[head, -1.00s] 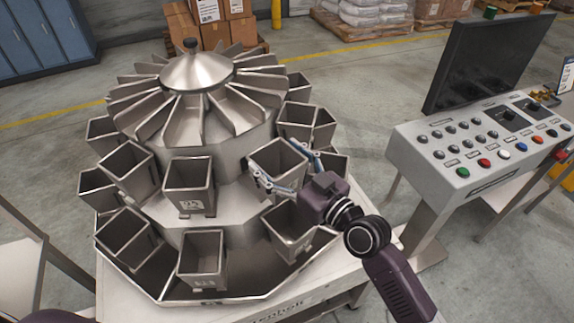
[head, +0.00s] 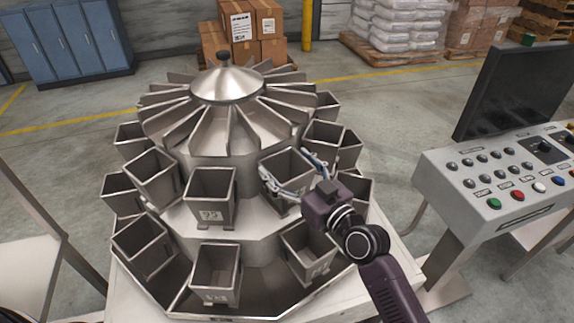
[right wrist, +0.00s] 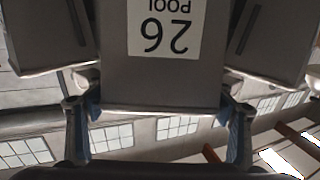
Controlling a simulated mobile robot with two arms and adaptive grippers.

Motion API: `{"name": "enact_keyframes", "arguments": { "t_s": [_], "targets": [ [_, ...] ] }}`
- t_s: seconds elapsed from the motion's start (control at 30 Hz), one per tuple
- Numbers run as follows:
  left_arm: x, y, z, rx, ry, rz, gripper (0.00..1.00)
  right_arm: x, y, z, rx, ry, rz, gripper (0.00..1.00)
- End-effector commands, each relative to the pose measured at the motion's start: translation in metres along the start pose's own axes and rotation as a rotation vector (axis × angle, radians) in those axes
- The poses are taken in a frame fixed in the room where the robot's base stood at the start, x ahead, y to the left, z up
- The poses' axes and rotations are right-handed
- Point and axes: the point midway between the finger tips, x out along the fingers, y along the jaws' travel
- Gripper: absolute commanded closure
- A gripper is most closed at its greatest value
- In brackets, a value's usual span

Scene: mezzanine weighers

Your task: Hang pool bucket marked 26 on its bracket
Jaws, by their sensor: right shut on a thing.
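The pool bucket marked 26 (right wrist: 125,85) fills the middle of the right wrist view, its white label upside down there. In the head view it is the open-topped steel bucket (head: 286,166) at the upper ring of the weigher, right of the bucket marked 22 or similar (head: 211,190). My right gripper (head: 290,192) is shut on it, with a finger along each side. The bucket stands against the weigher body; its bracket is hidden behind it, so I cannot tell whether it is seated. My left gripper is not in view.
Other buckets ring the weigher, including one below the held bucket (head: 308,252) and a lower front one (head: 215,273). A control console (head: 500,185) with a dark screen (head: 515,90) stands at the right. Boxes and pallets are behind.

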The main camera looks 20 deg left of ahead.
Motion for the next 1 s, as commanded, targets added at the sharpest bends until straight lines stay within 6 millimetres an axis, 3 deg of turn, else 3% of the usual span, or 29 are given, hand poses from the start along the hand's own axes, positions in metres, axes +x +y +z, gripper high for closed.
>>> {"name": "enact_keyframes", "arguments": {
  "t_s": [0.73,0.77,0.93,1.0],
  "targets": [
    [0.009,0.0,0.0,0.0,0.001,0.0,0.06,0.0,0.0,0.006,0.0,0.005,0.001,0.64],
    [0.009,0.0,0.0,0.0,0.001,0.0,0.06,0.0,0.0,0.006,0.0,0.005,0.001,0.23],
    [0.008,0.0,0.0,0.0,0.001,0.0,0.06,0.0,0.0,0.006,0.0,0.004,0.0,0.04],
    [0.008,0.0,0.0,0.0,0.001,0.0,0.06,0.0,0.0,0.007,0.0,0.003,0.0,0.03]
  ]
}}
